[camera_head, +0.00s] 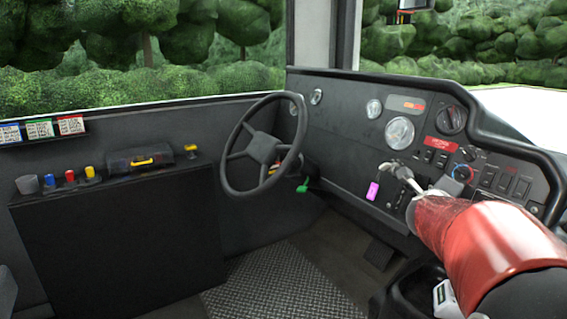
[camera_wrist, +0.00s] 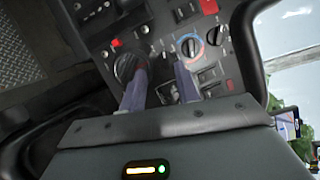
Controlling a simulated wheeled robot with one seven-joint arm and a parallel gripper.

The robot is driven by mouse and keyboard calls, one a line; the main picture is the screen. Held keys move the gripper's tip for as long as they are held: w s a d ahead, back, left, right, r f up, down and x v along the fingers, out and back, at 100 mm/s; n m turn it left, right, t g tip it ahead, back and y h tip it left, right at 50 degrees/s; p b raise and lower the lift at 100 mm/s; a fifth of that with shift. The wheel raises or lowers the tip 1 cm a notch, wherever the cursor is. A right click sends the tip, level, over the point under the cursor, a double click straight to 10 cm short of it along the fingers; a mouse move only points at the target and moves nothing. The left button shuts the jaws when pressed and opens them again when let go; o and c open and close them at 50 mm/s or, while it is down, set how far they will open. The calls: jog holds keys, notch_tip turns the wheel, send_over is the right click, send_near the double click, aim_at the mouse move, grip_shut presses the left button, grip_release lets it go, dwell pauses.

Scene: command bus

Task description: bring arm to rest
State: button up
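My arm (camera_head: 480,235), with a red link, reaches in from the lower right toward the dashboard. My gripper (camera_head: 402,176) is in front of the lower part of the control panel (camera_head: 345,130), left of a blue-ringed knob (camera_head: 462,172). In the wrist view my gripper (camera_wrist: 160,80) shows two purple-grey fingers standing apart with nothing held between them. Behind them are switches and a dark round knob (camera_wrist: 126,66), partly covered by the left finger. I cannot tell whether a fingertip touches the panel.
A steering wheel (camera_head: 228,156) stands left of the panel. A pink tag (camera_head: 373,191) hangs close to my gripper, and a green tag (camera_head: 303,187) hangs near the wheel. A side ledge (camera_head: 115,178) carries small items at left. The patterned floor (camera_head: 280,285) is clear.

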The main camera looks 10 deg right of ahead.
jog(key=s+a+f+n+y, duration=0.1)
jog(key=s+a+n+y, duration=0.1)
jog(key=a+n+y, duration=0.35)
jog(key=s+a+f+n+y, duration=0.1)
jog(key=s+a+n+y, duration=0.1)
jog(key=a+n, duration=0.7)
jog(key=s+a+f+n+y, duration=0.1)
jog(key=s+a+n+y, duration=0.3)
jog(key=a, duration=0.6)
jog(key=s+a+f+n+g, duration=0.2)
jog(key=s+f+n, duration=0.2)
jog(key=s+n, duration=0.2)
jog(key=s+a+f+n+g, duration=0.3)
jog(key=s+f+n, duration=0.2)
jog(key=s, duration=0.4)
jog(key=shift+s+a+f+n+h, duration=0.15)
jog(key=shift+s+a+n+h, duration=0.2)
jog(key=shift+n, duration=0.4)
jog(key=shift+o, duration=0.2)
jog(key=shift+w, duration=0.1)
